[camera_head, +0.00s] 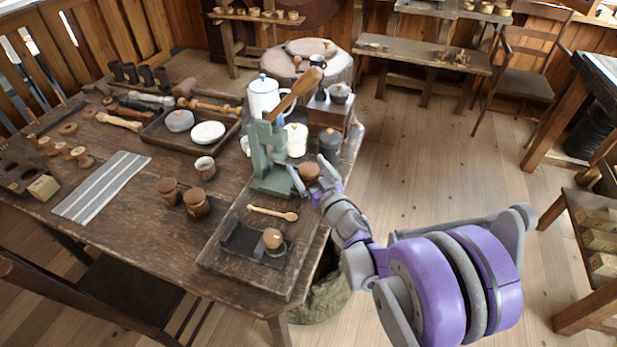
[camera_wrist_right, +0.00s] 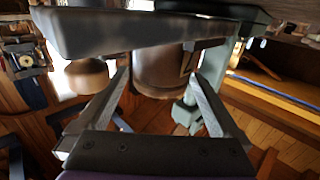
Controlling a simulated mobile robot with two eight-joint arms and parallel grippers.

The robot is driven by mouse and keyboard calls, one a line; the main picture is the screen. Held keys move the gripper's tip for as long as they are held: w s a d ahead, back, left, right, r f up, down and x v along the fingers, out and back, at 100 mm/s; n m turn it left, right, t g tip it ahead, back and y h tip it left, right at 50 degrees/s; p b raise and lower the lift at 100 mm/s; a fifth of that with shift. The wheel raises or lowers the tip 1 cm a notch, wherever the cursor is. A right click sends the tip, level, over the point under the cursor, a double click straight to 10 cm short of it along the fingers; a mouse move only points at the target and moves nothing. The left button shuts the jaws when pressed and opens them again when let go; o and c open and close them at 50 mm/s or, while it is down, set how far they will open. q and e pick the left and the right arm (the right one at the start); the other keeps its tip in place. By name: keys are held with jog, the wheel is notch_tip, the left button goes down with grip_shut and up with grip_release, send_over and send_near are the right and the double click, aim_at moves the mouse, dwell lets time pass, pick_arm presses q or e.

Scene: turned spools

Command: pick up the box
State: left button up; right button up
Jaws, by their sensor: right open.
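My right gripper (camera_head: 312,184) is open at the right edge of the wooden table, beside the green press. A small round brown turned box (camera_head: 308,171) is at its fingertips, partly hidden by them. In the right wrist view a brown cylinder (camera_wrist_right: 165,72), apparently the same box, shows between the spread fingers of the right gripper (camera_wrist_right: 162,98). I cannot tell whether the fingers touch it. A small square tan box (camera_head: 43,187) lies at the table's left edge, far from the gripper. My left gripper is out of view.
The green press (camera_head: 268,160) with its wooden handle stands close to my right gripper. A grey lidded jar (camera_head: 330,141) and a white pot (camera_head: 264,97) stand behind. A board (camera_head: 225,262) with a wooden spoon (camera_head: 272,212) lies in front. Open floor is to the right.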

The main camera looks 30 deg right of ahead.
jog(key=c, duration=1.5)
jog(key=shift+s+r, duration=0.1)
